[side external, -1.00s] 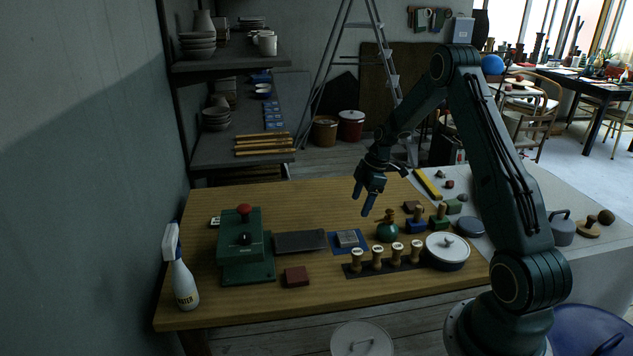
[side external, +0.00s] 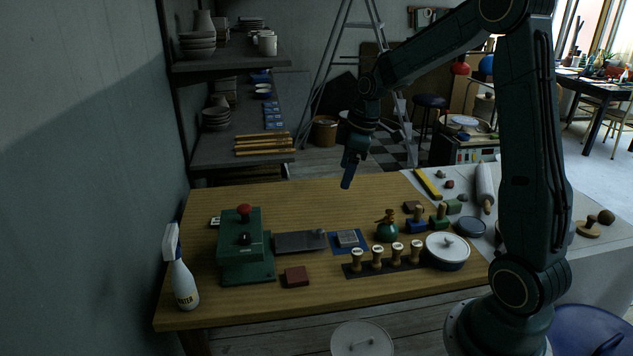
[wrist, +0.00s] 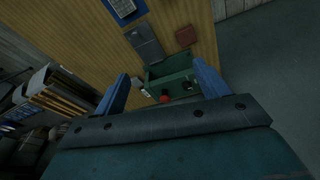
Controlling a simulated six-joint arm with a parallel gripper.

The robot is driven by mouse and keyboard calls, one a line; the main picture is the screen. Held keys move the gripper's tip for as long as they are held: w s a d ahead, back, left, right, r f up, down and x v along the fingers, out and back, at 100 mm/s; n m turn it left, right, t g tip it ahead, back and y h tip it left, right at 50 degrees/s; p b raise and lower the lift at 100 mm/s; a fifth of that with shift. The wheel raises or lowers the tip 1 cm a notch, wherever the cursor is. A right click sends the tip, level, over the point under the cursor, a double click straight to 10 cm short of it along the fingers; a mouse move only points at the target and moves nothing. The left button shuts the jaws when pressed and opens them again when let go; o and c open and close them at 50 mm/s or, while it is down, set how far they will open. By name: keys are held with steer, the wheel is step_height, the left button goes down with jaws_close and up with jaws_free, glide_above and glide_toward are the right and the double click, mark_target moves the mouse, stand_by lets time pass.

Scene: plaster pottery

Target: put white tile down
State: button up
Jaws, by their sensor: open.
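A pale, greyish-white tile (side external: 347,238) lies flat on a blue mat (side external: 363,241) near the middle of the wooden table. The tile (wrist: 122,6) also shows at the top edge of the wrist view. My gripper (side external: 346,184) hangs in the air above the table's back part, well clear of the tile. In the wrist view my gripper (wrist: 160,84) has its two blue fingers spread apart, with nothing held between them.
A green press (side external: 245,262) with a red knob and a dark grey plate (side external: 300,242) stand left of the mat. The table's back left is bare.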

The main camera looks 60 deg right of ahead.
steer(key=s+a+r+m+t, duration=0.1)
steer(key=s+a+r+m, duration=0.2)
steer(key=s+a+r, duration=0.8)
steer(key=s+a+m+t, duration=0.1)
steer(key=s+a, duration=0.2)
steer(key=s, duration=0.2)
steer(key=s+a+f+m, duration=0.1)
steer(key=s+a+m, duration=0.1)
steer(key=s, duration=0.4)
steer(key=shift+s+a+t+h, duration=0.15)
steer(key=shift+a+t+h, duration=0.25)
steer(key=shift+a, duration=0.2)
